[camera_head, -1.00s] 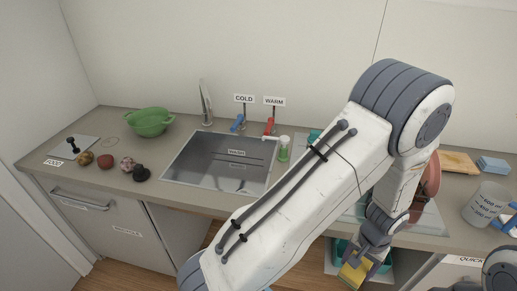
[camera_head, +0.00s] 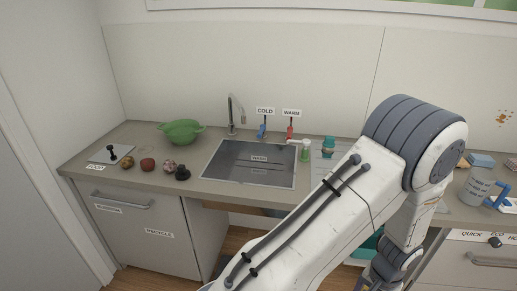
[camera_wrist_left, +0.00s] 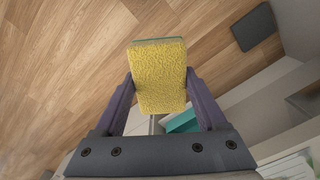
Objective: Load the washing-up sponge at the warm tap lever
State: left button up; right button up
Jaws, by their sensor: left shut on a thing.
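My left gripper (camera_wrist_left: 160,82) is shut on the yellow sponge (camera_wrist_left: 159,75), which has a thin green layer along its far edge. The wrist view shows both fingers pressed on its sides, above the wood floor. In the head view my left arm crosses the right half, and its gripper and the sponge are out of sight below. The red warm tap lever (camera_head: 290,132) stands behind the sink under the WARM label (camera_head: 292,113), well away from the sponge. My right gripper is not in view.
The sink (camera_head: 248,178) has a grey tap (camera_head: 231,115), a blue cold lever (camera_head: 262,131) and a green dispenser (camera_head: 305,152) around it. A green colander (camera_head: 181,132) and several small round items stand left. A measuring jug (camera_head: 475,188) stands right. My arm hides the counter between.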

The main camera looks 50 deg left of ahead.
aim_at(290, 129)
jog(key=z, duration=1.1)
jog(key=i, duration=1.05)
jog(key=u, duration=2.5)
